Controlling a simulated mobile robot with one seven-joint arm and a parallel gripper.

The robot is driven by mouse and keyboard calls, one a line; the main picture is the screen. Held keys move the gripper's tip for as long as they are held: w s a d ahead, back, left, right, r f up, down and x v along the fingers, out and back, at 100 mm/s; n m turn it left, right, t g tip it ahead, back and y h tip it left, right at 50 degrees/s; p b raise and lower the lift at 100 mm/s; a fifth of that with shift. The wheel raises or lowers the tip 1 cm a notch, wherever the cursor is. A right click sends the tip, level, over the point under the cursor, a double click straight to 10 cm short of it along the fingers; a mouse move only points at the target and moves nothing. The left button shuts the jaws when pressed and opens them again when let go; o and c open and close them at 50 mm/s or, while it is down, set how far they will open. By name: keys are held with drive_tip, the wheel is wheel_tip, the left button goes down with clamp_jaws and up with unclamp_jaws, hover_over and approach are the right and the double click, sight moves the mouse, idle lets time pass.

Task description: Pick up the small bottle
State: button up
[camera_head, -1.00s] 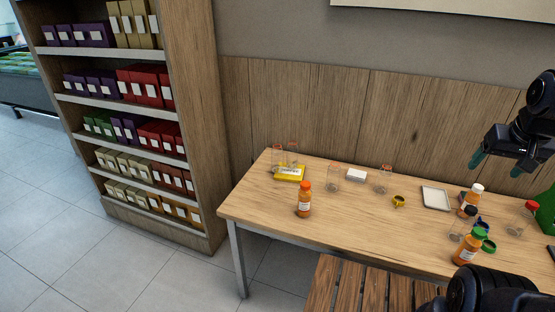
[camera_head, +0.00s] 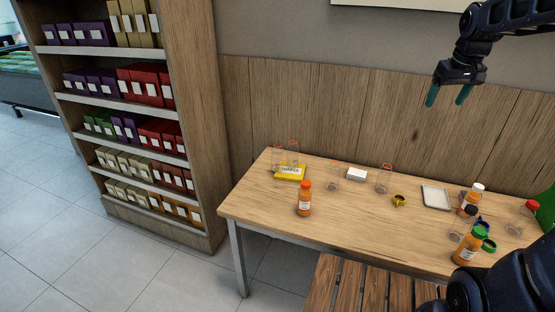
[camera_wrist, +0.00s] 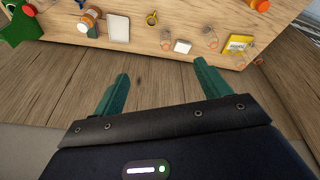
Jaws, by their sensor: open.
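Several bottles stand on the wooden table, and I cannot tell which one the task calls the small bottle. An orange bottle with an orange cap (camera_head: 304,203) stands upright at the front left. An orange bottle with a white cap (camera_head: 466,208) and one with a green cap (camera_head: 466,251) stand at the right. A clear bottle with a red cap (camera_head: 524,216) is farther right. My gripper (camera_head: 447,97) is open and empty, high above the back of the table. In the wrist view its two green fingers (camera_wrist: 161,72) are apart with only wood between them.
The table (camera_head: 345,225) also holds a yellow sign (camera_head: 289,173), clear glasses, a white box (camera_head: 356,175), a yellow cup (camera_head: 399,201) and a white tray (camera_head: 436,198). A wood-panelled wall stands behind. A stocked shelf (camera_head: 190,120) is at the left. The front middle of the table is clear.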

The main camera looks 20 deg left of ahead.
drive_tip(key=w+a+f+n+g, duration=0.1)
drive_tip(key=w+a+f+n, duration=0.15)
drive_tip(key=w+a, duration=1.05)
drive_tip(key=n+g, duration=0.2)
drive_tip(key=n, duration=0.8)
hover_over(278, 142)
drive_tip(key=shift+m+h, duration=0.25)
drive_tip(key=shift+h, duration=0.05)
wheel_tip(278, 142, down, 26)
drive_tip(key=shift+a+r, duration=0.15)
drive_tip(key=shift+a+f, duration=0.3)
drive_tip(key=shift+f, duration=0.2)
wheel_tip(278, 142, down, 5)
drive_tip(key=shift+r, duration=0.1)
drive_tip(key=shift+s+d+f, duration=0.1)
drive_tip(key=shift+d+f, duration=0.1)
drive_tip(key=shift+f, duration=1.2)
drive_tip(key=shift+s+d+f, duration=0.1)
drive_tip(key=shift+d+f, duration=0.1)
drive_tip(key=shift+f, duration=1.2)
drive_tip(key=c, duration=1.4)
